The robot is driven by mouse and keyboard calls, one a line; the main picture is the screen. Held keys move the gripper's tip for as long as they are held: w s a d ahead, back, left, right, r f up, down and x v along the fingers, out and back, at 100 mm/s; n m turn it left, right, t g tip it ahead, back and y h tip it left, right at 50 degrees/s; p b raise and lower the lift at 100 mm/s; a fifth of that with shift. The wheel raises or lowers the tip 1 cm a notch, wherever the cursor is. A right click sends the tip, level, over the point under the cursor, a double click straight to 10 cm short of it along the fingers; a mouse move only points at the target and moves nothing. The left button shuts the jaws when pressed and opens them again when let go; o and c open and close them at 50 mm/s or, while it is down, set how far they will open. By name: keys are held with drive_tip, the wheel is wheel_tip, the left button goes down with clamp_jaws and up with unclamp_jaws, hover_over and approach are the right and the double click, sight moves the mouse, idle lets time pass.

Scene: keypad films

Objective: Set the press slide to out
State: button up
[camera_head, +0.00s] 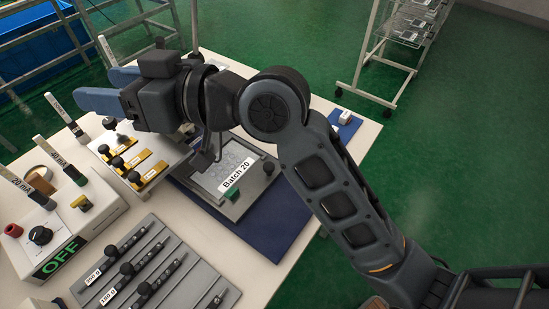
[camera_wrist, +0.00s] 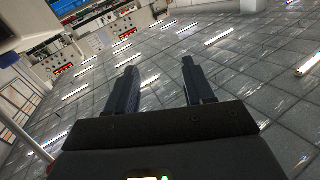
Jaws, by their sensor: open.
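My gripper (camera_head: 94,87) is at the upper left in the head view, raised above the table's far side. Its two blue fingers are apart with nothing between them. In the wrist view the open gripper (camera_wrist: 159,68) points out over floor tiles, with no task object near. A grey plate (camera_head: 262,188) with a sheet labelled "Batch 20" (camera_head: 226,170) and a green tab (camera_head: 232,195) lies on a dark blue mat (camera_head: 270,222). My arm covers part of this fixture, and I cannot tell for certain which part is the press slide.
Yellow labelled bars (camera_head: 150,172) with black knobs stand left of the plate. A grey tray (camera_head: 190,283) holds several dark rods in front. A white box marked "OFF" (camera_head: 70,240) with a black dial is at the left. A wheeled rack (camera_head: 395,50) stands beyond the table.

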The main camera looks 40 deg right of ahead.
drive_tip(key=s+d+f+n+g+h, duration=0.1)
drive_tip(key=d+f+n+g+h, duration=0.2)
drive_tip(key=d+f+n+g, duration=0.35)
drive_tip(key=g+h, duration=0.4)
drive_tip(key=h, duration=0.1)
approach(270, 165)
drive_tip(key=shift+m, duration=0.25)
drive_tip(key=p+x, duration=0.1)
drive_tip(key=x, duration=0.7)
drive_tip(key=shift+a+f, duration=0.1)
drive_tip(key=shift+f, duration=0.05)
clamp_jaws()
